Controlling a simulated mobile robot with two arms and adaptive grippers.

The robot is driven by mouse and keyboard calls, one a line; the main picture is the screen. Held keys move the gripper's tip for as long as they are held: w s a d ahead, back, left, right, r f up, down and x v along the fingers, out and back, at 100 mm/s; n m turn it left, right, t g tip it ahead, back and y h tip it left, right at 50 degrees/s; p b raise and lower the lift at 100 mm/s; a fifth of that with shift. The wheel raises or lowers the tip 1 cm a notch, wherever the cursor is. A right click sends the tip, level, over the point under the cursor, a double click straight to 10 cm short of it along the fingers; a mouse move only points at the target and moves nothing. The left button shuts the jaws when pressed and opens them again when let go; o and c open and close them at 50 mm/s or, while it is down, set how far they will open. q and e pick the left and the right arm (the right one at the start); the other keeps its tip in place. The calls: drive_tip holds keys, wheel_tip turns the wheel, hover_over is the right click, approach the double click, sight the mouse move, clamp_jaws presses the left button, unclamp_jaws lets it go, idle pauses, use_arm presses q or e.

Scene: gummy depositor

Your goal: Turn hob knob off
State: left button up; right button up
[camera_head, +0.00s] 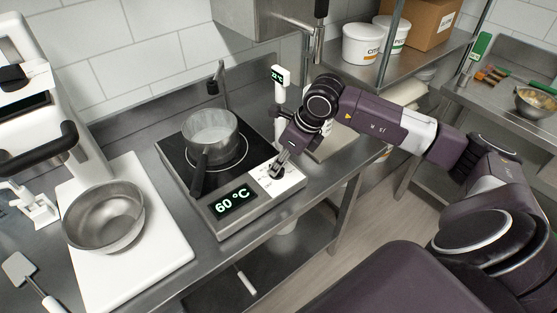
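The hob (172,152) is a black cooktop with a steel front, and its display (235,203) reads 60 °C. A white control panel (291,184) with small dark markings sits at the hob's right front corner. My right gripper (277,171) points down at this panel, with its fingertips at the knob's place. The fingers cover the knob, so I cannot tell its setting or whether they grip it. A steel saucepan (211,128) with a dark handle stands on the hob, holding pale contents. My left gripper is not in view.
A steel bowl (104,217) sits on a white board (135,270) at left. A probe thermometer display (279,76) stands behind the hob. White tubs (362,45) and a cardboard box (420,22) stand on the back shelf. A spatula (30,280) lies at lower left.

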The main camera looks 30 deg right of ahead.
drive_tip(key=shift+w+a+f, duration=0.1)
drive_tip(key=shift+f, duration=0.3)
clamp_jaws()
